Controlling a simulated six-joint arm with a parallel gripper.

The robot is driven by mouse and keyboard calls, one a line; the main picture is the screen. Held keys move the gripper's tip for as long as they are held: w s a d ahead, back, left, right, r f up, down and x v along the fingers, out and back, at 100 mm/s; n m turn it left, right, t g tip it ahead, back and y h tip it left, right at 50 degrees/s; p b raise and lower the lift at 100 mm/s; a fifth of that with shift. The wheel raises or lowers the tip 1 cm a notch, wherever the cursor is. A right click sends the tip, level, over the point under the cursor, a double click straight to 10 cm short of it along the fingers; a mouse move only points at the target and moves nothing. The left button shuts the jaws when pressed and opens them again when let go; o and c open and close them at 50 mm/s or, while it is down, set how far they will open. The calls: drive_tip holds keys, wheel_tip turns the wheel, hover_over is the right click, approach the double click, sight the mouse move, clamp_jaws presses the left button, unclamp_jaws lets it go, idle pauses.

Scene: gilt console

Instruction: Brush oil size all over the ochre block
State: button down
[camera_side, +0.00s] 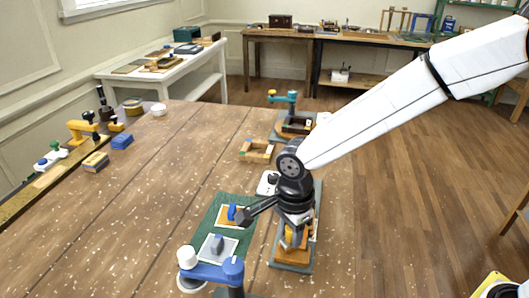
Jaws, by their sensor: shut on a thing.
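The ochre block (291,255) sits on a grey board (291,268) near the front of the wooden table. My gripper (292,228) points down just above the block and overlaps its far part in this view. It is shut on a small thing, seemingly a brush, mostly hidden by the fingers. I cannot tell whether its tip touches the block. Any oil size on the block is too small to make out.
A blue clamp-like fixture (212,271) stands in front. A wooden frame (257,151) and a teal-topped stand (283,97) are behind.

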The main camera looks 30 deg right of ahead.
drive_tip(key=shift+w+d, duration=2.35)
drive_tip(key=shift+w, duration=0.2)
wheel_tip(320, 180, up, 8)
idle(2.0)
drive_tip(key=shift+f, duration=0.1)
idle(0.4)
